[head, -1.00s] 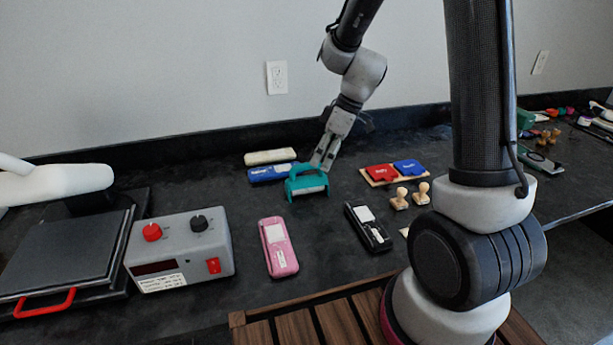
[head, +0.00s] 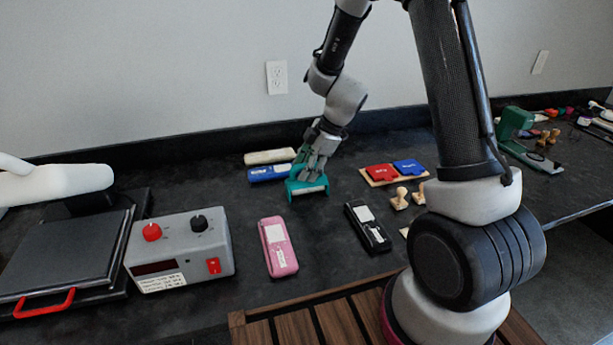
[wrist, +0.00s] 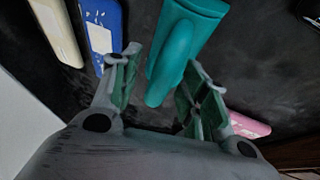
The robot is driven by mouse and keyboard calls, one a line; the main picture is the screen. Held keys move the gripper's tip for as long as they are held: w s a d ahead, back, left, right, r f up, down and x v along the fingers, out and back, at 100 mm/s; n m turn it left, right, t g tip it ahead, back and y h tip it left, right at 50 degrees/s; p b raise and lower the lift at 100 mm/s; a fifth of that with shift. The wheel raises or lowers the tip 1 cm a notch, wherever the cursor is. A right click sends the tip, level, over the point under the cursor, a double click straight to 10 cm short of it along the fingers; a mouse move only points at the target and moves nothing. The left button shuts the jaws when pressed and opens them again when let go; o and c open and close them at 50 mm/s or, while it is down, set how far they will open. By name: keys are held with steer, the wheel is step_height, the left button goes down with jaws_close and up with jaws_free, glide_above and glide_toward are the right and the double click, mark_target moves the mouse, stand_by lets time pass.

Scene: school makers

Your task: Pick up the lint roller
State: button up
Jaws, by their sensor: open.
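The teal lint roller (head: 306,188) lies on the dark bench, near the blue eraser-like block; its upper part is partly hidden by my gripper in the head view. My gripper (head: 318,165) is over it, pointing down. In the wrist view, the teal handle of the roller (wrist: 185,45) reaches down between my two spread fingers (wrist: 158,68). The fingers are open, and gaps show between them and the handle.
A blue block (head: 270,173) and a cream block (head: 268,156) lie just left of the roller. A pink case (head: 278,247) and a black case (head: 367,228) lie nearer. Red and blue pads (head: 396,171) are to the right. A grey control box (head: 180,250) stands left.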

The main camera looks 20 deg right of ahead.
jaws_close()
stand_by(0.3)
